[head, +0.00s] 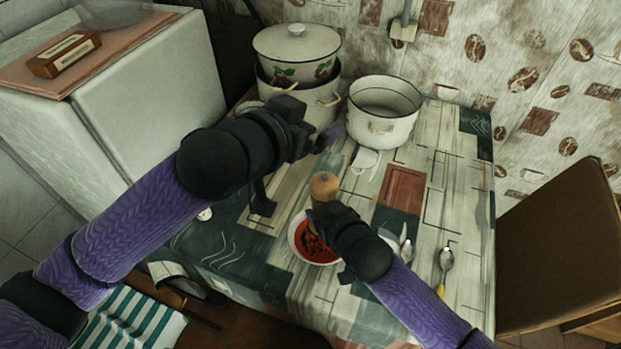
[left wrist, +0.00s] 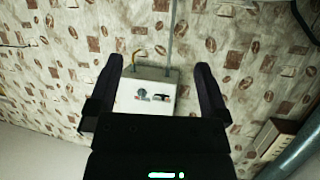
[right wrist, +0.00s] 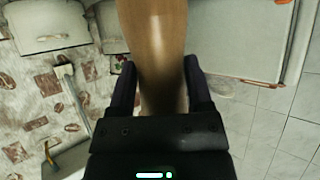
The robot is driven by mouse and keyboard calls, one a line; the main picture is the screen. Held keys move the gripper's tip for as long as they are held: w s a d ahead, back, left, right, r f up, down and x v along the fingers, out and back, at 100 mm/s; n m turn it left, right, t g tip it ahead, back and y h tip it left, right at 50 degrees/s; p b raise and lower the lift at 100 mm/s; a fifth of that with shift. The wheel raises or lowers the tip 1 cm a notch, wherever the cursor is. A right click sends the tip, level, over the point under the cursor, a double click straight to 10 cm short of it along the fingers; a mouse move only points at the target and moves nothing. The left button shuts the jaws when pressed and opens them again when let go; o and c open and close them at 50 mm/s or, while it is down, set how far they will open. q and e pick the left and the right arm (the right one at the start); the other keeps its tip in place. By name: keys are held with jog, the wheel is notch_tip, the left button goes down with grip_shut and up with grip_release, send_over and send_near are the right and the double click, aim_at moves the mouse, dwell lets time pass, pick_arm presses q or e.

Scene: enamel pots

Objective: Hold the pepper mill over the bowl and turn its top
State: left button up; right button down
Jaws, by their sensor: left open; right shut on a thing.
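The pepper mill (head: 324,187) is light brown wood with a rounded top and stands roughly upright. My right gripper (head: 326,212) is shut around its lower part; the right wrist view shows the mill's wooden body (right wrist: 155,40) between the fingers. The white bowl (head: 292,240) holds red food with dark bits and sits on the table below the mill, partly hidden by the right gripper. My left gripper (head: 297,166) is open and empty, up and left of the mill's top and apart from it. In the left wrist view, its spread fingers (left wrist: 160,68) face the wall.
A lidded pot (head: 297,50) on another pot and an open white pot (head: 383,110) stand behind the grippers. Spoons (head: 445,262) lie right of the bowl on the patterned table (head: 455,195). A white cabinet (head: 160,90) is at left, a brown chair back (head: 560,250) at right.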

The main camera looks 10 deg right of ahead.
pick_arm(q)
jog(key=d+r+m+t+h, duration=0.1)
jog(key=d+r+m+h, duration=0.5)
jog(key=r, duration=0.5)
jog(key=s+d+r+m+g+h, duration=0.1)
jog(key=s+d+m+g+h, duration=0.1)
jog(key=s+d+m+g, duration=0.35)
jog(key=s+d+r+m+g+h, duration=0.1)
jog(key=s+d+m+g+h, duration=0.1)
jog(key=s+m+g, duration=0.5)
jog(key=m+t+y, duration=0.4)
jog(key=t+y, duration=0.2)
jog(key=y, duration=1.5)
send_near(327, 181)
jog(key=x, duration=1.1)
jog(key=c, duration=1.1)
